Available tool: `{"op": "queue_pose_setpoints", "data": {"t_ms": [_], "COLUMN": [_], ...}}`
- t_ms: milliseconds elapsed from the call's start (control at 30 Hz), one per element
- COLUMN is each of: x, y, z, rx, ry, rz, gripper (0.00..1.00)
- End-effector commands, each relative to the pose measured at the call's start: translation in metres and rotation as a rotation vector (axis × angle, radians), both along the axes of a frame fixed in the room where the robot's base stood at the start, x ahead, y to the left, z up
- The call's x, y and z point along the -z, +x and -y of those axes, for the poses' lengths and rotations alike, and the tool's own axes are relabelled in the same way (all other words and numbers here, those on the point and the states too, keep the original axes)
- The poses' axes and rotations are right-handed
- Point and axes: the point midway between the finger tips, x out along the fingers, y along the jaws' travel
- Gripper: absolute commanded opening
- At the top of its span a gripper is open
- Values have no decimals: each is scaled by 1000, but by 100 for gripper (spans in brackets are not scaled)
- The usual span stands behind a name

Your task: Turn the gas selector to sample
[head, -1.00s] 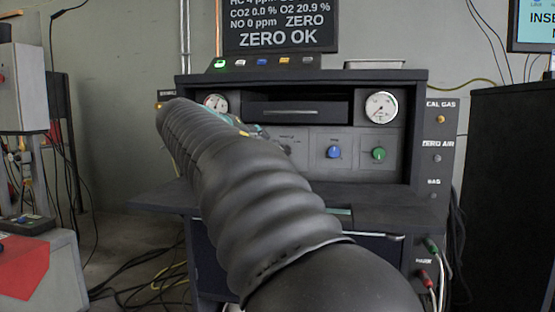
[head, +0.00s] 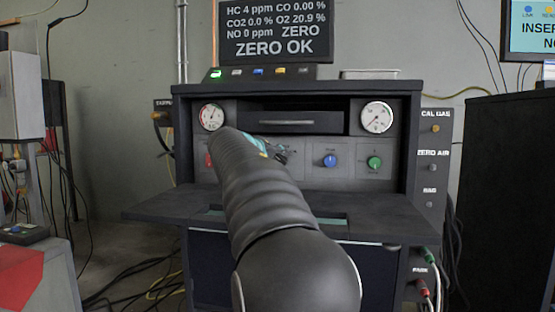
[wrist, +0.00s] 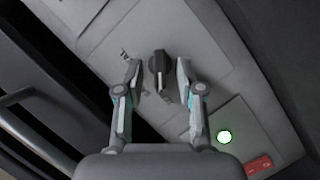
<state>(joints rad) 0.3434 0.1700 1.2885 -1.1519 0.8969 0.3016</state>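The gas selector (wrist: 159,74) is a black pointer knob on a grey panel, at the upper middle of the wrist view. Small dark labels beside it are too blurred to read. My gripper (wrist: 158,68) is open, with one finger on each side of the knob. Small gaps seem to remain between fingers and knob; contact cannot be told for certain. In the head view, my dark ribbed arm reaches to the panel (head: 304,177) and hides most of the gripper. The selector cannot be made out clearly there.
A blue knob (head: 330,160) and a green knob (head: 374,163) sit to the right on the panel. A drawer (head: 290,122) and two round gauges are above. A shelf (head: 380,203) juts out below.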

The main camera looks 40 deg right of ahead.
Motion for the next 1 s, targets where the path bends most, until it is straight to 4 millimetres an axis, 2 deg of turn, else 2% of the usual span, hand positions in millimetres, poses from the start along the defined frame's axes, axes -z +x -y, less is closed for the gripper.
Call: {"op": "queue_pose_setpoints", "data": {"t_ms": [300,400,467,1000], "x": [1,1,1,1], "y": [1,1,1,-1], "z": [2,2,2,6], "rx": [0,0,0,5], "ry": [0,0,0,39], "rz": [0,0,0,46], "gripper": [38,12,0,0]}}
